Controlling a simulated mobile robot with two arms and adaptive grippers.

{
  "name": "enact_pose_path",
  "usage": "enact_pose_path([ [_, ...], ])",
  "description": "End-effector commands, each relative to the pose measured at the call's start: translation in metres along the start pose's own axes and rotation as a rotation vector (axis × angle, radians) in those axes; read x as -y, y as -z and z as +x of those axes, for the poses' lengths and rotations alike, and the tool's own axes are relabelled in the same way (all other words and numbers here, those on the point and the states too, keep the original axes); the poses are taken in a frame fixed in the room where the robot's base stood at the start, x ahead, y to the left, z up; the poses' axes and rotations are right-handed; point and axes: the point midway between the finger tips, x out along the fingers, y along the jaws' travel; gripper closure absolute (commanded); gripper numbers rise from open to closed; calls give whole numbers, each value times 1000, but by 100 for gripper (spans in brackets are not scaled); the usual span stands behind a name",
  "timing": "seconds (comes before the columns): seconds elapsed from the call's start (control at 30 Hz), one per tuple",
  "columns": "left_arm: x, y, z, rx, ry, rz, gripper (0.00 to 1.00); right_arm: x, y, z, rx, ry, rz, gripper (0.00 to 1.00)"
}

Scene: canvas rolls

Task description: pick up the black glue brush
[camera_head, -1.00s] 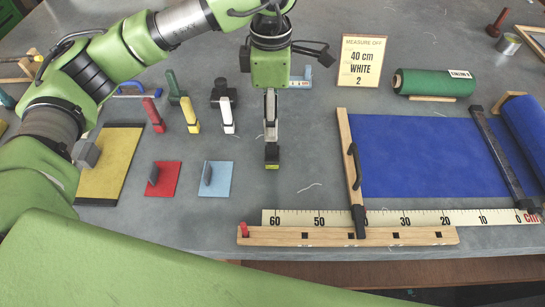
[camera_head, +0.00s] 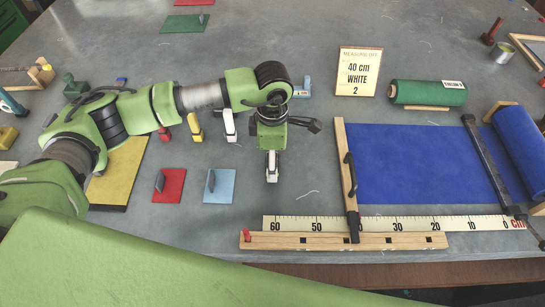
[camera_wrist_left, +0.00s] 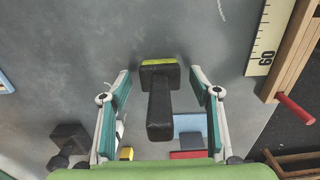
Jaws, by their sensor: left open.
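The black glue brush (camera_wrist_left: 160,105) shows in the left wrist view as an upright black handle with a wide head edged in yellow-green. It stands between the spread fingers of my left gripper (camera_wrist_left: 160,95), with a gap on each side. In the head view my left gripper (camera_head: 271,180) points straight down over the brush's place and hides it. My left gripper is open and holds nothing. My right gripper is out of view.
A red card (camera_head: 168,187) and a light blue card (camera_head: 219,187) lie to the left. A white brush (camera_head: 230,125) stands behind them. The ruler (camera_head: 330,223) and wooden rail (camera_head: 345,241) lie in front; blue canvas (camera_head: 420,165) is at right.

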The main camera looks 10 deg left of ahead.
Motion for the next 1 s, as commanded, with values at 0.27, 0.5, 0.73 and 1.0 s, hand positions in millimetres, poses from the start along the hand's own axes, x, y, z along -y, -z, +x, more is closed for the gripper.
enact_pose_path([
  [0.27,0,0,6,0,0,0,43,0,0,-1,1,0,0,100],
  [0.5,0,0,6,0,0,0,85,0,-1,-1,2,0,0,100],
  [0.73,0,0,5,1,-1,0,85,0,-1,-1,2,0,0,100],
  [1.0,-1,-1,-7,2,-4,1,85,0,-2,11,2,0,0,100],
])
